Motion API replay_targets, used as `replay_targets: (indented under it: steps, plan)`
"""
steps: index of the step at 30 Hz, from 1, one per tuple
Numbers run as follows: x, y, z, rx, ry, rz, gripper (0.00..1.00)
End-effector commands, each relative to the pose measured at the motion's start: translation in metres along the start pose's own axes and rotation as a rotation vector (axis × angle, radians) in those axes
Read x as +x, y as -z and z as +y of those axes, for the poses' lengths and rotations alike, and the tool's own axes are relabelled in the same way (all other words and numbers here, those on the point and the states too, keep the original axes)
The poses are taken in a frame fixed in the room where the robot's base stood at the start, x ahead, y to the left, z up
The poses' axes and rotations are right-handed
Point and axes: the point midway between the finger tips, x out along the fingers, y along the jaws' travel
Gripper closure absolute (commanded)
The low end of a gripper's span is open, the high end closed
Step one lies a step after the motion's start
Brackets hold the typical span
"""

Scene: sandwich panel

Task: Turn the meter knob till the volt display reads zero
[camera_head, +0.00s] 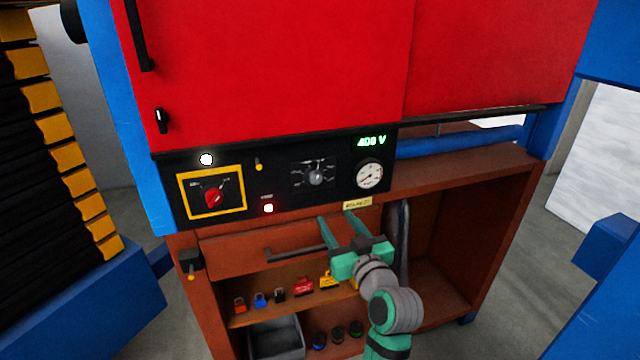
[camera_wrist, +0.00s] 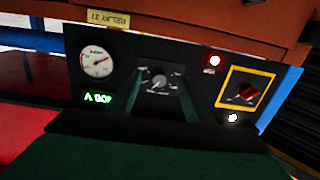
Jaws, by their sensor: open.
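The meter knob (camera_head: 316,177) is a small grey dial in the middle of the black panel (camera_head: 284,200), with printed marks around it. The green volt display (camera_head: 371,142) at the panel's upper right appears to read 400 V; its digits are slightly blurred. My gripper (camera_head: 337,218) is open and empty, below the knob in the head view and apart from it. In the upside-down wrist view, the knob (camera_wrist: 158,81) shows between my two green fingers, farther off. The volt display (camera_wrist: 98,98) also shows there.
A round gauge (camera_head: 369,174) is right of the knob. A red rotary switch (camera_head: 213,196) in a yellow frame is at left. A red lamp (camera_head: 268,208) and white lamp (camera_head: 206,159) are lit. A drawer handle (camera_head: 296,253) juts out below; padlocks (camera_head: 303,286) stand on the shelf.

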Motion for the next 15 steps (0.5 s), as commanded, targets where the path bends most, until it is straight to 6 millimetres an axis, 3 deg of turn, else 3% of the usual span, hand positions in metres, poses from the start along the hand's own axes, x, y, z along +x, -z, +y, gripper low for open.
replay_targets:
  steps: [3, 6, 11, 15]
  plan:
    - [0.005, 0.03, 0.003, -0.029, 0.03, 0.014, 0.53]
    - [0.007, 0.043, 0.003, -0.044, 0.045, 0.018, 0.53]
    - [0.015, 0.047, -0.001, -0.049, 0.058, 0.018, 0.53]
    - [0.032, 0.047, -0.003, -0.048, 0.059, 0.019, 0.53]
